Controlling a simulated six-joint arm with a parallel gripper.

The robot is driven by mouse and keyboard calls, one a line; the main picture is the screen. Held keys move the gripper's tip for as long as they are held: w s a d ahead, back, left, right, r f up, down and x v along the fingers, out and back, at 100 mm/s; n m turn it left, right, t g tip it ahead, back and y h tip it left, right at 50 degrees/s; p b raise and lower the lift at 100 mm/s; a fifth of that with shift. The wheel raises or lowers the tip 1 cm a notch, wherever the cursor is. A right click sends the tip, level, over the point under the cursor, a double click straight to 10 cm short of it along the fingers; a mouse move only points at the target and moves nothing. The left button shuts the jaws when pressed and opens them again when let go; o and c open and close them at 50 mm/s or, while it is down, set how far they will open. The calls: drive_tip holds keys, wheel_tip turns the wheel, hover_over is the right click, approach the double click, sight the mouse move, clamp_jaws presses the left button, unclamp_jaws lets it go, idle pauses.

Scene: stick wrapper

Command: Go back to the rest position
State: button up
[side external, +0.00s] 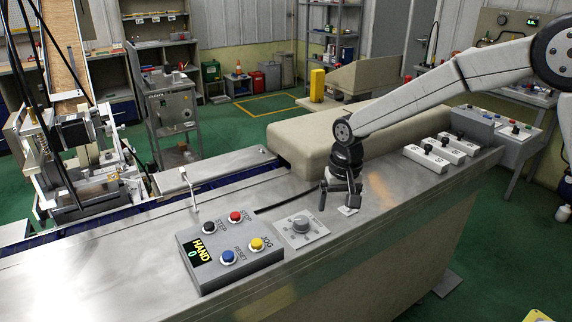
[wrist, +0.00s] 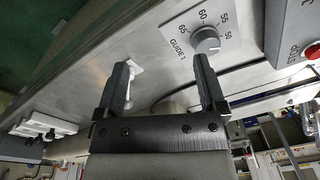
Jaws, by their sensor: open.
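My gripper (side external: 338,198) hangs low over the metal bench top, to the right of the dial plate in the side external view. Its two dark fingers are spread apart with nothing between them, as the wrist view (wrist: 161,72) also shows. A grey dial (side external: 300,223) sits on a pale plate just left of my gripper. In the wrist view the dial (wrist: 206,40) lies beyond the fingertips, on a plate marked GUIDE 1 with numbers from 50 to 65. A small pale piece (side external: 349,210) lies by my right finger, partly hidden.
A control box (side external: 232,257) with several coloured buttons and a HAND 0 display stands left of the dial. A beige cover (side external: 330,135) rises behind my gripper. White switch blocks (side external: 434,153) sit to the right. The bench's front strip is clear.

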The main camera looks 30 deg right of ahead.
drive_tip(key=s+d+f+n, duration=0.1)
drive_tip(key=s+d+n, duration=0.1)
drive_tip(key=s, duration=0.7)
drive_tip(key=s+d+f+n+t, duration=0.1)
drive_tip(key=s+d+f+n, duration=0.1)
drive_tip(key=s, duration=0.7)
drive_tip(key=shift+d+n+t, duration=0.3)
drive_tip(key=shift+d+n, duration=0.1)
drive_tip(key=shift+d, duration=0.35)
drive_tip(key=shift+w, duration=0.1)
